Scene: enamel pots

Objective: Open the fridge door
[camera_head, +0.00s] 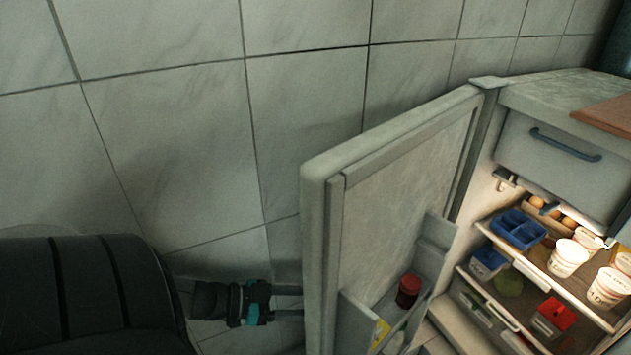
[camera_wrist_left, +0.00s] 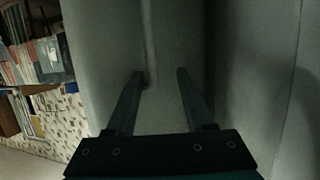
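The fridge (camera_head: 575,75) stands at the right with its pale grey door (camera_head: 400,195) swung wide open to the left. The door's inner face, with a bin holding a red-lidded jar (camera_head: 408,291), faces right. My left gripper (camera_head: 298,301) is low on the outer side of the door, its fingers pointing right at it. The door's near edge hides whether the tips touch. In the left wrist view the two fingers (camera_wrist_left: 161,77) are apart with nothing seen held between them, in front of a pale panel (camera_wrist_left: 95,60). My right gripper is not in view.
Inside the fridge are a blue tray (camera_head: 518,229), white tubs (camera_head: 568,257) and a red box (camera_head: 556,313) on shelves. A tiled wall (camera_head: 170,140) is behind. The left wrist view shows a bookshelf (camera_wrist_left: 30,65) at the far left.

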